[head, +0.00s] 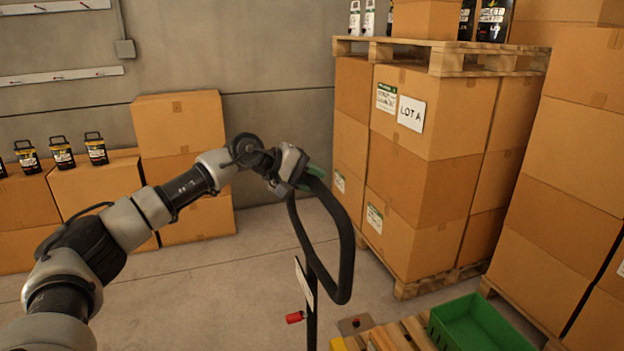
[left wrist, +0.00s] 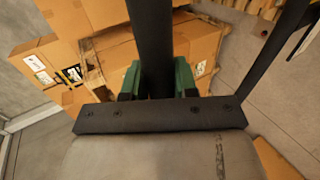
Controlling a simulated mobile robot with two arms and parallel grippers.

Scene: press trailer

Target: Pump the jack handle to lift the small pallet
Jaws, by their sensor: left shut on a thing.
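The black jack handle (head: 346,255) is a closed loop on an upright shaft in the middle of the head view. My left gripper (head: 308,180) is shut on the loop's upper left part. In the left wrist view the handle bar (left wrist: 152,50) runs between the green fingers of the gripper (left wrist: 158,82). The small wooden pallet (head: 400,335) shows partly at the bottom edge, with a green crate (head: 480,325) on it. The jack's lower body is mostly out of view. My right gripper is not in view.
A tall stack of boxes marked LOT A (head: 430,110) stands on a pallet behind the handle. More boxes (head: 560,190) rise at the right. Boxes (head: 180,125) with black containers (head: 62,153) line the left wall. Bare concrete floor (head: 220,280) lies left of the handle.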

